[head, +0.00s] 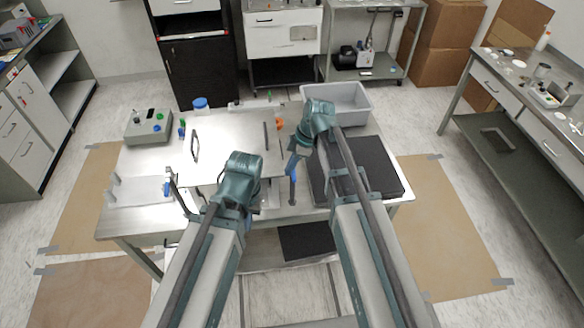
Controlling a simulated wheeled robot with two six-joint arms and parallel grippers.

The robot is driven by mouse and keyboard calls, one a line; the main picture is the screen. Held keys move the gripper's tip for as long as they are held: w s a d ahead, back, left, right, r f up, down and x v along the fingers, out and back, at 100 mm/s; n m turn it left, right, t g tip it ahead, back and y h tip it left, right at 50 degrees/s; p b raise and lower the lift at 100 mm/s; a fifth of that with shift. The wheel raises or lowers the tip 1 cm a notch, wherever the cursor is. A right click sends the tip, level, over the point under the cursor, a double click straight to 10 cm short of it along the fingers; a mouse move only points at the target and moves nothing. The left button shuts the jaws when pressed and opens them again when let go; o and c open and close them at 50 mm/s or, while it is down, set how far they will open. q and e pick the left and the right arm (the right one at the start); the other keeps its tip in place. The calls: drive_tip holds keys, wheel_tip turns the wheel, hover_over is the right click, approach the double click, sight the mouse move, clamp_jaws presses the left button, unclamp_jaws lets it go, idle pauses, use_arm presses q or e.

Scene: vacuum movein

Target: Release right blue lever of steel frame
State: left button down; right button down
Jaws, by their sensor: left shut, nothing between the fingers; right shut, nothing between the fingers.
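The steel frame (228,150) is a flat bright plate on the steel table, with a dark upright handle at each side. At its right edge a blue lever (293,163) stands above a dark post. My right gripper (301,150) is shut and empty, reaching down right beside this lever; I cannot tell whether they touch. Another small blue lever (167,188) shows at the left end of the table. My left gripper (229,200) is shut and empty near the frame's front edge, its fingertips mostly hidden by my own arm.
A grey control box (148,126) with coloured buttons stands at the table's back left. A grey bin (337,103) is at the back right. A black slab (376,166) lies at the right, partly under my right arm. The table's left part has bare space.

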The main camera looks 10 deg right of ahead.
drive_tip(key=shift+w+a, duration=0.15)
drive_tip(key=shift+a, duration=0.25)
drive_tip(key=shift+r, duration=0.1)
wheel_tip(320, 180, up, 12)
drive_tip(key=p, duration=1.1)
drive_tip(key=shift+f+p, duration=0.25)
drive_tip(key=shift+p, duration=0.05)
drive_tip(key=shift+f, duration=0.1)
